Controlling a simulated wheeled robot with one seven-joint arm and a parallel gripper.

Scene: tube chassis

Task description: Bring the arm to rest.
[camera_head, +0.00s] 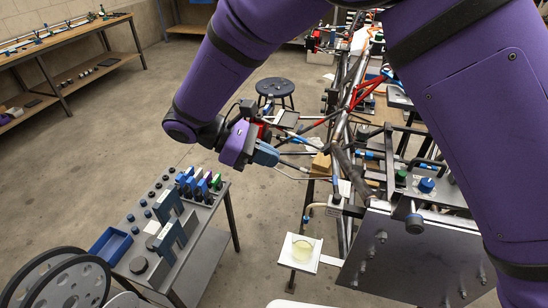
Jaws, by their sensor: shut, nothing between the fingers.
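My purple arm reaches in from the top of the head view and bends down to the wrist at the left of centre. My gripper (272,154) is at the end of this arm, pointing right, in front of the tube chassis (345,110). It is shut with nothing held. The fingertips are small and hard to tell from the thin rods behind them. From this one view I cannot tell how far the gripper is from the chassis tubes.
A grey tool cart (205,262) with blocks, knobs and a blue bin (110,246) stands at lower left. A dark stool (275,88) stands behind. A workbench (75,45) is at upper left, with open floor between.

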